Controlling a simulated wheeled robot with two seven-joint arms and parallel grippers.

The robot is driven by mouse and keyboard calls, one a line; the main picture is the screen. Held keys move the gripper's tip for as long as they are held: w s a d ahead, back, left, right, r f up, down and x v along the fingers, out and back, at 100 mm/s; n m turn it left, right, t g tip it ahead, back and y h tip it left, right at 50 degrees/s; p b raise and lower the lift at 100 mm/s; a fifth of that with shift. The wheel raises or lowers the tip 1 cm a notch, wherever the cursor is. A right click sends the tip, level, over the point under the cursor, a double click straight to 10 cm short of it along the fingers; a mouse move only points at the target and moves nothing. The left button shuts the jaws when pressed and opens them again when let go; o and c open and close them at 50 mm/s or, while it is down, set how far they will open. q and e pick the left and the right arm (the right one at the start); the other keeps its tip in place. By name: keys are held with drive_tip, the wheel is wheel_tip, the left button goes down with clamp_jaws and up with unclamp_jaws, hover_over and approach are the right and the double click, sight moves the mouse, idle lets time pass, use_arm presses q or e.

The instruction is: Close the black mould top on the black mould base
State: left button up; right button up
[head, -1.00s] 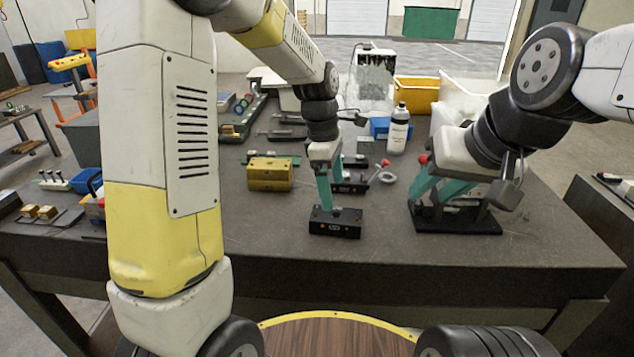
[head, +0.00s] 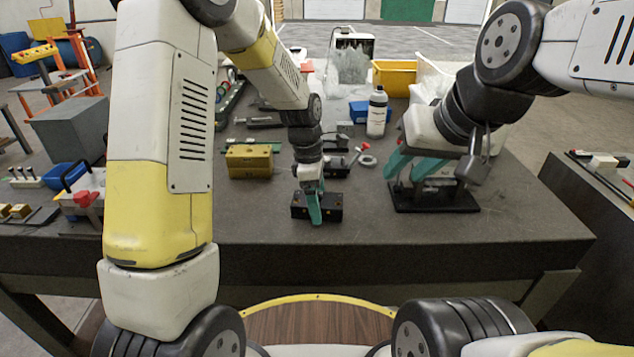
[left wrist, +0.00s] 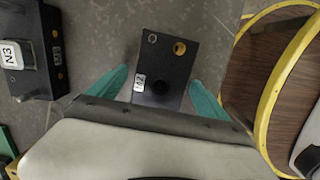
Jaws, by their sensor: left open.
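A small black mould block (head: 329,205) stands on the table near its front edge. In the left wrist view this block (left wrist: 164,58) has a white label, a brass-coloured hole and a dark hole. My left gripper (head: 314,210) is open around it, one teal finger on each side, with gaps visible. A second black mould piece (left wrist: 40,84) with a white tag lies left of it in that view. Which piece is top or base I cannot tell. My right gripper (head: 412,174) has its teal fingers apart above a black plate (head: 433,205) with a grey part on it.
A brass block (head: 249,161) stands left of the black block. The front strip of table between the black block and the plate is clear.

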use_arm(q)
clamp_jaws()
drive_tip(key=shift+w+r, duration=0.1)
drive_tip(key=shift+r, duration=0.15)
drive_tip(key=shift+r, duration=1.3)
